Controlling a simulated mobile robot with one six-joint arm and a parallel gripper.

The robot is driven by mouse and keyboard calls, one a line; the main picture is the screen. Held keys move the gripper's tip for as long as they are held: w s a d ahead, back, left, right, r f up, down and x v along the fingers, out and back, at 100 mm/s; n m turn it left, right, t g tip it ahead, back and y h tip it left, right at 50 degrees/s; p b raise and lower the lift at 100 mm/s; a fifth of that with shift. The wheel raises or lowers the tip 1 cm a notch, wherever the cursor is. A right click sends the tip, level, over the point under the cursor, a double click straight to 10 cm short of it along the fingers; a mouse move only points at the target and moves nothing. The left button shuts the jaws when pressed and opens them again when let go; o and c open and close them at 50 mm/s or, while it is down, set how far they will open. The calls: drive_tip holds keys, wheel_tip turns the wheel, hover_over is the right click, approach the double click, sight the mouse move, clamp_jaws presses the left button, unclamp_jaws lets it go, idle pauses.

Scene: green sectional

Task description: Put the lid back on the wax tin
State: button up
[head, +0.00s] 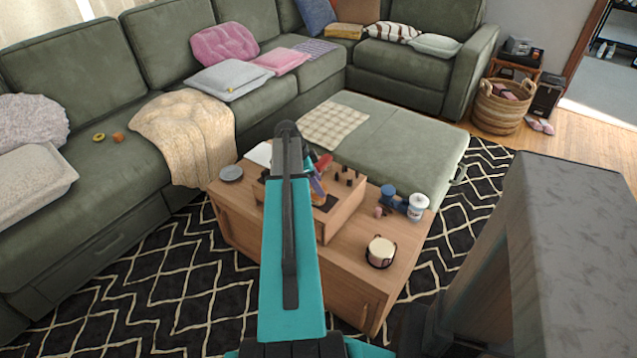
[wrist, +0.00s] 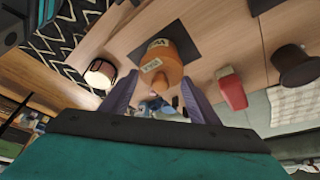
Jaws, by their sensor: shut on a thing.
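My gripper (wrist: 160,78) has its two purple-grey fingers on either side of an orange labelled object (wrist: 165,62), shut on it. The orange object shows two pale labels and tapers toward the camera. It is over a dark mat (wrist: 162,32) on the wooden riser. I cannot tell whether it is the wax tin, its lid, or both together. In the head view my arm covers much of this spot, and only a little of the orange object (head: 320,199) shows beside the fingers. No separate lid can be made out for certain.
On the wooden table (head: 345,285) stand a cream round pot in a dark frame (head: 381,250), a white jar (head: 418,208), a blue item (head: 388,194) and a grey dish (head: 231,173). A red item (wrist: 231,90) and a dark cylinder (wrist: 297,65) are right of the gripper.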

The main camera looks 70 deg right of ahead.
idle(0.7)
drive_tip(key=o, duration=1.6)
drive_tip(key=shift+r+p, duration=1.65)
drive_tip(key=shift+r, duration=1.85)
clamp_jaws()
drive_tip(key=shift+f+b, duration=1.35)
drive_tip(key=shift+f, duration=1.05)
